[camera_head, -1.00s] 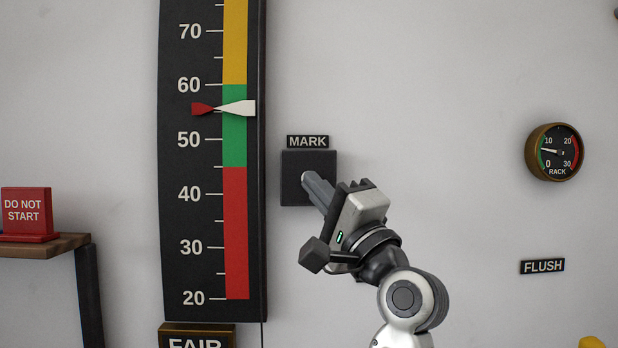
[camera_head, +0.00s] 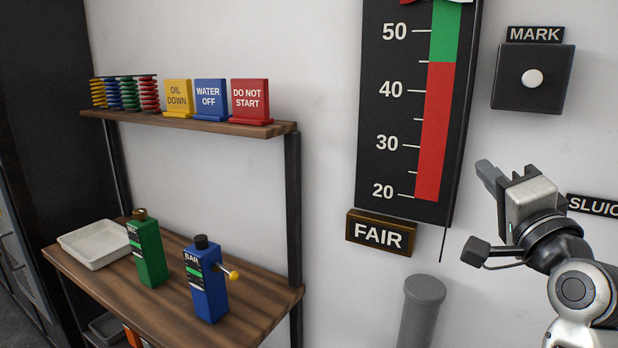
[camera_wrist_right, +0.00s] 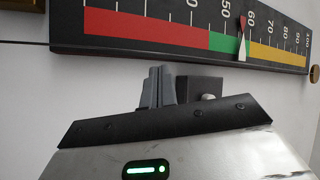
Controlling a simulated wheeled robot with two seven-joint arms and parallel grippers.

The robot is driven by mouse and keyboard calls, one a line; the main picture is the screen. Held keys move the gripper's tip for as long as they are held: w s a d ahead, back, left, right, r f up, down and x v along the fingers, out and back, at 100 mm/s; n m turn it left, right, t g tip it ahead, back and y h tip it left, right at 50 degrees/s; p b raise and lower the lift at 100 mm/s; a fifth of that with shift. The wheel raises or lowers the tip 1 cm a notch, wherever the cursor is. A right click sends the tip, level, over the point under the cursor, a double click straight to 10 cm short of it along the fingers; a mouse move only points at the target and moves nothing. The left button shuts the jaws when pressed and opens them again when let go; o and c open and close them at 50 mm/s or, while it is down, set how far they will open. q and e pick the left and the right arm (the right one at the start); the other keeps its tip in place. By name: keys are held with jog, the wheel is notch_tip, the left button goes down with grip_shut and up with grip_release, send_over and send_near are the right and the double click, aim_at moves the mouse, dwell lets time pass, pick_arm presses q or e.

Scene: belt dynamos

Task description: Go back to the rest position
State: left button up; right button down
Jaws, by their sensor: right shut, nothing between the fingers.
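My right gripper (camera_head: 487,173) is at the right of the head view, in front of the wall below the MARK button box (camera_head: 513,96). Its fingers are shut with nothing between them and stand apart from the box. In the right wrist view the shut fingers (camera_wrist_right: 157,87) show in front of the dark box (camera_wrist_right: 200,90) with its pale round button (camera_wrist_right: 208,97). The tall gauge (camera_head: 400,120) stands left of the gripper; in the wrist view its pointer (camera_wrist_right: 241,45) is in the green, between 50 and 60. My left gripper is not in view.
A wooden bench (camera_head: 250,307) at lower left holds a white tray (camera_head: 95,245), a green bottle (camera_head: 148,255) and a blue bottle (camera_head: 205,285). The shelf above (camera_head: 215,126) bears coloured coils and signs. A grey post (camera_head: 420,310) stands below the FAIR sign (camera_head: 380,232).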

jog(key=s+a+f+n+g, duration=0.1)
jog(key=a+f+n+g, duration=0.15)
jog(key=f, duration=0.65)
jog(key=s+a+f+n+g, duration=0.1)
jog(key=f+n, duration=0.2)
jog(key=f, duration=0.6)
jog(key=s+a+f+n+g, duration=0.1)
jog(key=a+f+n+g, duration=0.1)
jog(key=f, duration=0.7)
jog(key=s+a+f+n+g+y, duration=0.1)
jog(key=s+a+f+n+g, duration=0.1)
jog(key=s+f, duration=0.7)
jog(key=s+a+f+n+g, duration=0.3)
jog(key=s+a+f+n, duration=0.1)
jog(key=s+f, duration=0.5)
jog(key=shift+s+a+f+n+y, duration=0.15)
jog(key=shift+a+f+n+y, duration=0.25)
jog(key=shift+f+n, duration=0.3)
jog(key=shift+r+g, duration=0.1)
jog(key=shift+g, duration=0.15)
